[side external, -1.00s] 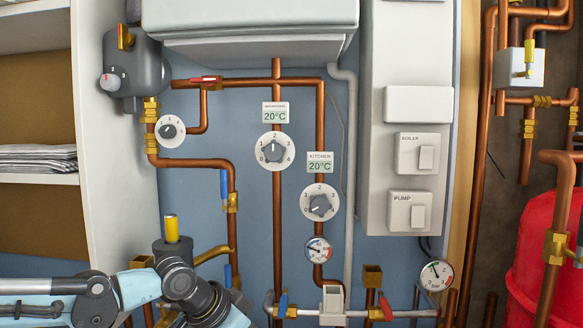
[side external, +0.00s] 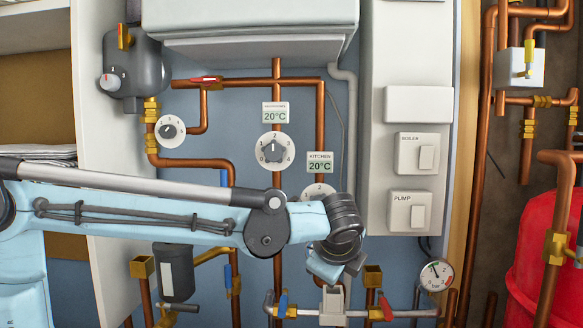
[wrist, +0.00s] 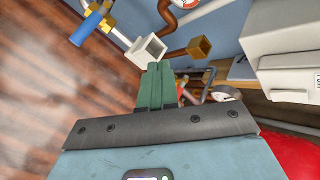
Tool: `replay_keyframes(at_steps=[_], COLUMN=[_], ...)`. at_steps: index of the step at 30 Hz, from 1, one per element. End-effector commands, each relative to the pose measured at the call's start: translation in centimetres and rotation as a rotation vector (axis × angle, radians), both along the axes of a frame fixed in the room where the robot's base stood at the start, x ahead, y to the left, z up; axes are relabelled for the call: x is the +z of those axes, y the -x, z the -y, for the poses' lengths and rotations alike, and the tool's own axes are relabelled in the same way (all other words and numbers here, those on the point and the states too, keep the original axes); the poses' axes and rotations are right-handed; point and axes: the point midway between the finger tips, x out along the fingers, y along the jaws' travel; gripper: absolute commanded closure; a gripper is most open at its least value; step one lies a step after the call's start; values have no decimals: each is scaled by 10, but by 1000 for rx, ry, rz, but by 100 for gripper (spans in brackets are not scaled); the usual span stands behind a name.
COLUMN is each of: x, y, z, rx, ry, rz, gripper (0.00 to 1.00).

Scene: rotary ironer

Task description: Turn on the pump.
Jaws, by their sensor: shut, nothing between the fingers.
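The pump switch (side external: 409,212) is a white box labelled PUMP with a pale rocker, low on the white panel (side external: 378,110) at the right of the side external view. Its rocker (side external: 417,216) is too small to read as on or off. My gripper shows in the wrist view (wrist: 155,82), its two green fingers together and empty. In the side external view my wrist hangs left of the pump switch, apart from it; the fingertips are not clear there. A white box edge (wrist: 292,65) shows right of the fingers in the wrist view.
The boiler switch (side external: 416,153) sits just above the pump switch. My arm crosses in front of the pipes and partly hides the kitchen dial (side external: 319,191). A pressure gauge (side external: 437,275) and valves are below. A red tank (side external: 540,240) stands at right.

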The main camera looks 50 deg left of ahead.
Motion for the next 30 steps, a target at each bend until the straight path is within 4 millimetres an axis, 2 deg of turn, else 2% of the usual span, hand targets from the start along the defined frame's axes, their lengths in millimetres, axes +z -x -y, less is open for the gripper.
replay_keyframes(at_steps=[3, 9, 18, 24, 30], x=[14, 35, 57, 63, 65], y=[-23, -52, -72, -71, -71], z=[25, 71, 146, 174, 180], rx=[-110, -258, -385, -406, -410], ry=[-181, -491, -903, -1047, -1082], rz=[-43, -113, -199, -229, -238], gripper=[100, 100, 100, 100, 100])
